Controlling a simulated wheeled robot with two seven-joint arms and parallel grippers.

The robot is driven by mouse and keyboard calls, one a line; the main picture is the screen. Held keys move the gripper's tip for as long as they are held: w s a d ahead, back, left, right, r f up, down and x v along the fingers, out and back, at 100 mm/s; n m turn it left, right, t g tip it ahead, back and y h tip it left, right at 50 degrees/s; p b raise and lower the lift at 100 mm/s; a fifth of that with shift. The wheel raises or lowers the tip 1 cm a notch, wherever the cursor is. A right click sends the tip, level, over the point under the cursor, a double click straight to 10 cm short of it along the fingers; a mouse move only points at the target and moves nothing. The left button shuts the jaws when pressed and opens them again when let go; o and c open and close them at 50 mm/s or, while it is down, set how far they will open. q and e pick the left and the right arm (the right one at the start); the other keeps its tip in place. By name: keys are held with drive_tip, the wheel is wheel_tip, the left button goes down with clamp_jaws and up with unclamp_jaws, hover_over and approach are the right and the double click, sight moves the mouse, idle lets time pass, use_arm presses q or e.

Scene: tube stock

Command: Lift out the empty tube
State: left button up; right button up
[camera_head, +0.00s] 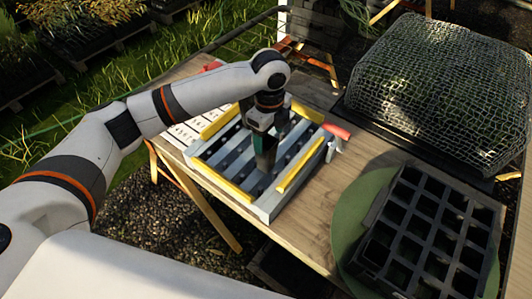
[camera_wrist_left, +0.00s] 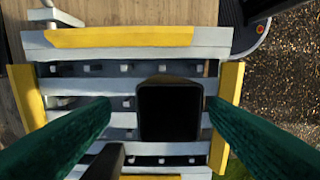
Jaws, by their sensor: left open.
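A dark square tube (camera_wrist_left: 170,112) stands in the grey slatted rack (camera_wrist_left: 75,87), seen from above in the left wrist view. Its inside looks black, with no contents visible. My left gripper (camera_wrist_left: 158,104) is open, with one green finger on each side of the tube. The right finger is close to the tube's side and the left one has a wider gap; I cannot tell whether either touches. In the head view the left gripper (camera_head: 264,158) points down over the middle of the rack, and its fingers mostly hide the tube. My right gripper is not in view.
Yellow strips (camera_wrist_left: 120,37) edge the rack. It rests on a wooden table (camera_head: 312,222) beside a white numbered panel (camera_head: 183,133). A black cell tray (camera_head: 408,250) on a green round mat (camera_head: 345,215) and a wire mesh cover (camera_head: 430,85) stand to the right.

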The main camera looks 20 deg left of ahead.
sight(266, 147)
use_arm(q)
drive_tip(key=f, duration=0.3)
drive_tip(key=f+p, duration=0.1)
drive_tip(key=f, duration=0.1)
drive_tip(key=shift+s+a, duration=0.3)
drive_tip(key=shift+r, duration=0.1)
drive_tip(key=c, duration=1)
